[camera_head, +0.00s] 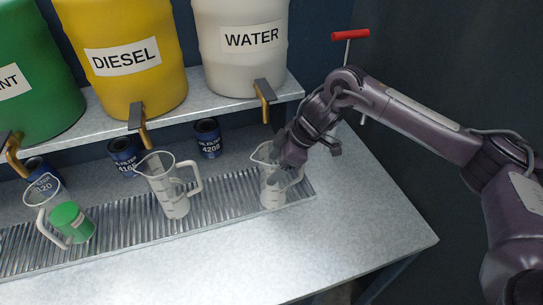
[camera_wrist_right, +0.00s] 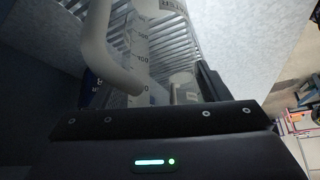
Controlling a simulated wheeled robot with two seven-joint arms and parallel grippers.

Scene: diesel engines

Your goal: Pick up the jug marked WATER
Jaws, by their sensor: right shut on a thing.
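A clear measuring jug (camera_head: 271,192) stands upright on the ribbed drip tray (camera_head: 230,200), below the white barrel marked WATER (camera_head: 250,45). My right gripper (camera_head: 288,160) is shut on this jug from the right and hides part of its upper side. Its own marking cannot be read in the head view. In the right wrist view the jug's pale handle (camera_wrist_right: 108,48) and graduated wall (camera_wrist_right: 142,50) are close in front of the gripper. My left gripper is not in view.
A second clear jug (camera_head: 172,190) stands mid-tray. Blue filter cans (camera_head: 207,138) stand behind. A brass tap (camera_head: 264,98) hangs above the held jug. The bench front (camera_head: 350,220) is clear.

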